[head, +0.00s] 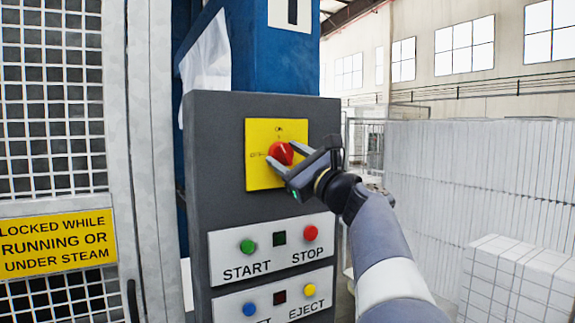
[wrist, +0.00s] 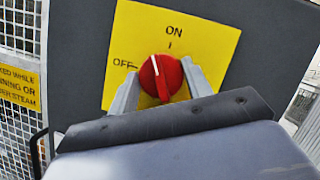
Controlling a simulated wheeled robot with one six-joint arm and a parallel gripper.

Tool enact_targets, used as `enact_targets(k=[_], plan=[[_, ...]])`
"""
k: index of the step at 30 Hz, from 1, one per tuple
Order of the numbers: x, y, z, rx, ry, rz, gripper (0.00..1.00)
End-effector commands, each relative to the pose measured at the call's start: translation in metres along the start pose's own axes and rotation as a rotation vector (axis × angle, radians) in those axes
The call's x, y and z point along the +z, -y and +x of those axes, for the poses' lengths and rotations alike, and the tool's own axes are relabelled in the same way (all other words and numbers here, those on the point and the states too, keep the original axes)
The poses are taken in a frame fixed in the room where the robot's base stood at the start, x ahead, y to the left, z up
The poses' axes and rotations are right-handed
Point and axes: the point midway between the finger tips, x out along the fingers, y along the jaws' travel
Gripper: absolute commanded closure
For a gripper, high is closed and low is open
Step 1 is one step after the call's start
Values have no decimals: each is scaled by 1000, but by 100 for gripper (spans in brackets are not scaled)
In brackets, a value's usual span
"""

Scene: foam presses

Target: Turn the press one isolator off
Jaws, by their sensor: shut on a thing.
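The press one isolator is a red rotary knob (head: 280,153) on a yellow plate (head: 262,180), on the upper part of a dark grey control panel. In the wrist view the knob (wrist: 161,77) sits mid-picture, with ON printed above it and OFF to its left. In the wrist view the fingers (wrist: 162,72) flank the knob, and my gripper body hides the lower part of the plate.
Below the plate, the panel carries a green START button (head: 248,246) and a red STOP button (head: 310,233). Lower are a blue button (head: 250,309) and a yellow EJECT button (head: 309,290). A mesh guard (head: 55,120) stands left. White blocks (head: 520,280) stand at right.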

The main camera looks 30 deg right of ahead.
Motion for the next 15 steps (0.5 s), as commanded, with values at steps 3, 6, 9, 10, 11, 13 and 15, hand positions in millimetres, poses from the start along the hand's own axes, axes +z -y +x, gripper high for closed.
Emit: enact_targets(k=[3,6,9,10,11,13,15], plan=[[-1,1,0,43,0,-105,76],[-1,1,0,78,-1,-192,76],[-1,2,0,116,-1,-281,76],[0,2,0,127,0,-306,76],[0,2,0,137,0,-334,76],[0,2,0,163,-1,-394,76],[0,3,0,189,-1,-456,76]])
